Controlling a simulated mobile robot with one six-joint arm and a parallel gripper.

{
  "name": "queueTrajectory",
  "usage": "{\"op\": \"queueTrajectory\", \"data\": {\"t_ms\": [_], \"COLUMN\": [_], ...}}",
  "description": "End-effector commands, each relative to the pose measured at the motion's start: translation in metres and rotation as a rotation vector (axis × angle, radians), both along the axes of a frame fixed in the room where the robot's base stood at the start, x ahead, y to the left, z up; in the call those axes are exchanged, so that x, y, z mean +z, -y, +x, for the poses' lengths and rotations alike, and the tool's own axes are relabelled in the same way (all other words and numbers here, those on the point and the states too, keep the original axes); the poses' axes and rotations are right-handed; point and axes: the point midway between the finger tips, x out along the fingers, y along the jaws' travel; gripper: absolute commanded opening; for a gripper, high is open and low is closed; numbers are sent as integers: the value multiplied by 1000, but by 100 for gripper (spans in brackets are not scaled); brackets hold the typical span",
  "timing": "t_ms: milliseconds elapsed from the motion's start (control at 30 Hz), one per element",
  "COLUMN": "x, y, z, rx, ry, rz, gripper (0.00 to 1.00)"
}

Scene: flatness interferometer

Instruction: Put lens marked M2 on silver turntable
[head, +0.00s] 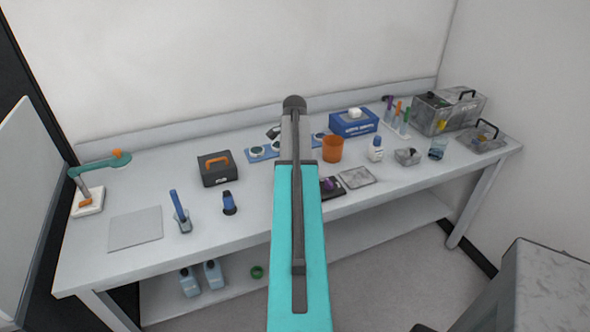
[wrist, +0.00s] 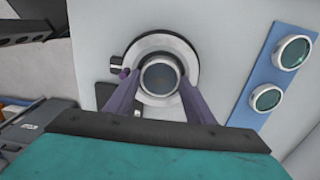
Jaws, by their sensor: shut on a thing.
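In the wrist view my gripper (wrist: 160,82) has its two purple fingers closed on a round lens (wrist: 160,76) with a silver rim and dark glass. A larger silver ring, seemingly the silver turntable (wrist: 186,52), shows around and behind the lens. The lens appears roughly centred over it; I cannot tell whether they touch. No M2 mark is readable. In the head view my own arm hides the gripper, the held lens and most of the area around them.
A blue lens board (wrist: 278,72) with two lenses (wrist: 293,52) lies right of the turntable in the wrist view. In the head view a black case (head: 217,170) stands left of my arm, and an orange cup (head: 332,149) and blue tissue box (head: 353,122) stand right.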

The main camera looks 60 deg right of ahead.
Motion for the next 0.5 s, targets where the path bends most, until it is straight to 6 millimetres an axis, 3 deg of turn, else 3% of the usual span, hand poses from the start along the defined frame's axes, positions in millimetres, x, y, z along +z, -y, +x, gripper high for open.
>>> {"op": "queueTrajectory", "data": {"t_ms": [500], "x": [-14], "y": [-1], "z": [0], "rx": [0], "ry": [-2], "rz": [4], "gripper": [25]}}
